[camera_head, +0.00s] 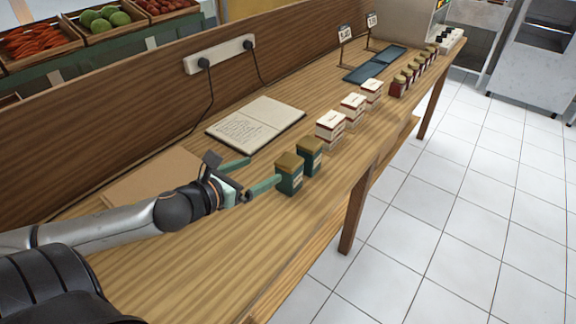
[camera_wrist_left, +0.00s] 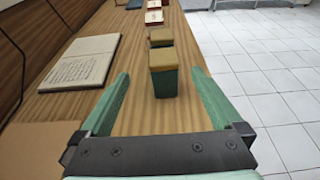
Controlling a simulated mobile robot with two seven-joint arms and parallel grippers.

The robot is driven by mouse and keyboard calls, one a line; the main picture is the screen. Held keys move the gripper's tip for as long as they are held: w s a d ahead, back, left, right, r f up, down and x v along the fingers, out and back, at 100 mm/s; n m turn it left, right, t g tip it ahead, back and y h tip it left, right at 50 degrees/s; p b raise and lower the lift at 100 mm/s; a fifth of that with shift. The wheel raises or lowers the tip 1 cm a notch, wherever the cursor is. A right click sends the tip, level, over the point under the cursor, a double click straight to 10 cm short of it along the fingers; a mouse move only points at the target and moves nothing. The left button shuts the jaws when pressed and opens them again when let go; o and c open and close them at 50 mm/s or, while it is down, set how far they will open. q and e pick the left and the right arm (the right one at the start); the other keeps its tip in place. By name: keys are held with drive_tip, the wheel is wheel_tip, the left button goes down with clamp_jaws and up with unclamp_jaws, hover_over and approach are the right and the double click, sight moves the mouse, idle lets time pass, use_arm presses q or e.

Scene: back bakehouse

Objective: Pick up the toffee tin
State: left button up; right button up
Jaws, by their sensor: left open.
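Two dark green tins with gold-brown lids stand upright on the wooden counter; labels are too small to read, so I cannot confirm which is the toffee tin. The nearer tin (camera_head: 289,174) also shows in the left wrist view (camera_wrist_left: 164,80), straight ahead between the finger lines. The farther tin (camera_head: 310,156) stands just behind it, also in the wrist view (camera_wrist_left: 161,38). My left gripper (camera_head: 263,170) is open and empty, its fingers pointing at the nearer tin. In the head view one fingertip overlaps or nearly meets that tin's left side; contact is unclear. My right gripper is not in view.
White-and-red boxes (camera_head: 331,130) and dark red jars (camera_head: 399,85) continue the row along the counter (camera_head: 215,270). A socket strip (camera_head: 219,54) with cables is on the back panel.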

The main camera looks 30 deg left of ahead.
sight(287, 161)
use_arm(q)
drive_tip(key=shift+d+f+x, duration=0.1)
drive_tip(key=shift+f+x, duration=0.05)
drive_tip(key=shift+x, duration=1.9)
drive_tip(key=shift+d+f+x, duration=0.1)
drive_tip(key=shift+f+x, duration=0.05)
drive_tip(key=shift+x, duration=1.95)
drive_tip(key=shift+f+x, duration=0.15)
drive_tip(key=shift+x, duration=1.9)
drive_tip(key=shift+s, duration=0.15)
drive_tip(key=c, duration=1.4)
